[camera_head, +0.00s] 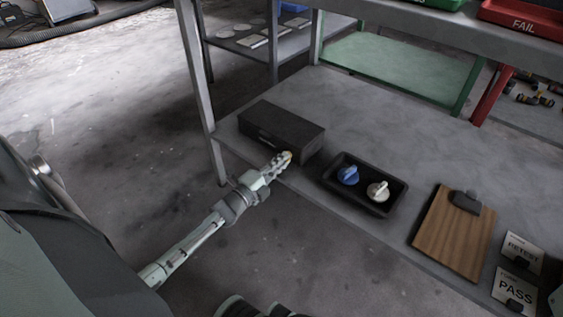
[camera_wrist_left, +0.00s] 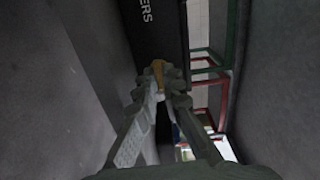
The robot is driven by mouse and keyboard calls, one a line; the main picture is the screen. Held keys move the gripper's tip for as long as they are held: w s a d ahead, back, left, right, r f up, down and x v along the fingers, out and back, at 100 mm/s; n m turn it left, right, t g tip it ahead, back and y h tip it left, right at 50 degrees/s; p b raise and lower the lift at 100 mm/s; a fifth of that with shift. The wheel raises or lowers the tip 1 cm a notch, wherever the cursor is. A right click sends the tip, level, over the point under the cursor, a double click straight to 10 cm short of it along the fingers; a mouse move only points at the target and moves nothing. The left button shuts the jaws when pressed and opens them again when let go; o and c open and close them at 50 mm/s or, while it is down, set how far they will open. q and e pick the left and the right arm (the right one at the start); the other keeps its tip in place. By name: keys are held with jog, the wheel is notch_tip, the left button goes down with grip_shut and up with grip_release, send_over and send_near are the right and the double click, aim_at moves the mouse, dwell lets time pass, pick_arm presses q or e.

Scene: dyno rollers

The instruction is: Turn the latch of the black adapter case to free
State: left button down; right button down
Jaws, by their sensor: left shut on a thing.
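The black adapter case (camera_head: 272,123) lies closed at the left end of the grey workbench. My left gripper (camera_head: 286,157) reaches in from the left and is at the case's front face, near its right end. In the left wrist view the left gripper's fingers (camera_wrist_left: 158,80) are shut on a small orange-yellow latch (camera_wrist_left: 157,68). The dark case (camera_wrist_left: 160,30) with pale lettering fills the area beyond. The fingers hide most of the latch, so its turn position cannot be told. My right gripper is not in view.
A black tray (camera_head: 329,184) with a blue knob (camera_head: 348,175) and a white knob (camera_head: 378,191) sits just right of the case. A wooden clipboard (camera_head: 452,237) and the RETEST and PASS cards (camera_head: 515,288) lie further right. A shelf stands above the back of the bench.

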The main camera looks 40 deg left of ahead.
pick_arm(q)
jog(key=shift+w+d+r+m, duration=0.15)
jog(key=shift+m, duration=0.25)
jog(key=c, duration=1.7)
grip_release()
